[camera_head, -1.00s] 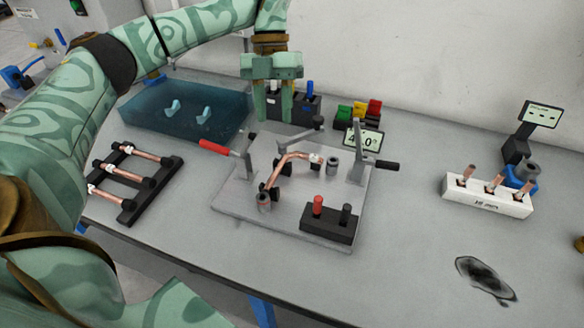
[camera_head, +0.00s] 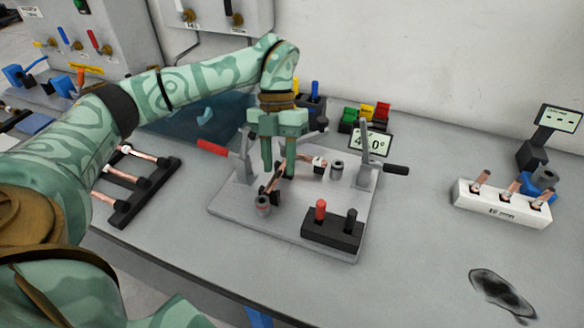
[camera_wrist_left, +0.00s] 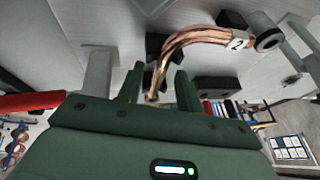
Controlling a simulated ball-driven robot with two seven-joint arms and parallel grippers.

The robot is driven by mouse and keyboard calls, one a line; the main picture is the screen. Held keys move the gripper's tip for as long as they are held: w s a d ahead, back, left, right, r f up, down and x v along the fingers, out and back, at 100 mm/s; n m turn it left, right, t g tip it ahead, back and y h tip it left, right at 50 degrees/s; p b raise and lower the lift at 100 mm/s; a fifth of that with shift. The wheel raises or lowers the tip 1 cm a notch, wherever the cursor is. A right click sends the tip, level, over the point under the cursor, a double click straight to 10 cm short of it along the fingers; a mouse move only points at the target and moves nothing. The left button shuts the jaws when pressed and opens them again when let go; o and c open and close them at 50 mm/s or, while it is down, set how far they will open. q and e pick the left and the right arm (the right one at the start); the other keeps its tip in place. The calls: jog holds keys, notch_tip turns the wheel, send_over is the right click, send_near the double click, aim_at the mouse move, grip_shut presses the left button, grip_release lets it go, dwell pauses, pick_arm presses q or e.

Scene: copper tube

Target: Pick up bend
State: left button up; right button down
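The bend is a curved copper tube with a white tag marked 2, lying on the grey fixture plate (camera_head: 228,203). Its tagged end (camera_head: 317,162) shows right of my left gripper (camera_head: 278,168) in the head view; its middle is partly hidden by the fingers. In the left wrist view the bend (camera_wrist_left: 195,37) arcs from the upper right down to between the fingers of my left gripper (camera_wrist_left: 158,80). Those fingers are open, with visible gaps beside the tube. My right gripper is out of view.
The fixture has a red-handled lever (camera_head: 213,148), a black-handled lever (camera_head: 395,169) and a switch block (camera_head: 333,232). A black rack (camera_head: 140,195) of straight tubes stands left, a blue tray (camera_head: 190,128) behind it. A white holder (camera_head: 500,204) with tubes stands right.

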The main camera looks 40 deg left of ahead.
aim_at(279, 167)
pick_arm(q)
grip_shut()
jog(key=shift+r, duration=0.55)
notch_tip(279, 167, up, 3)
jog(key=shift+f+p, duration=0.1)
jog(key=shift+p, duration=0.8)
jog(key=s+d+r+p, duration=0.3)
jog(key=s+d+r, duration=0.6)
jog(key=d, duration=0.1)
jog(key=shift+s+d, duration=0.2)
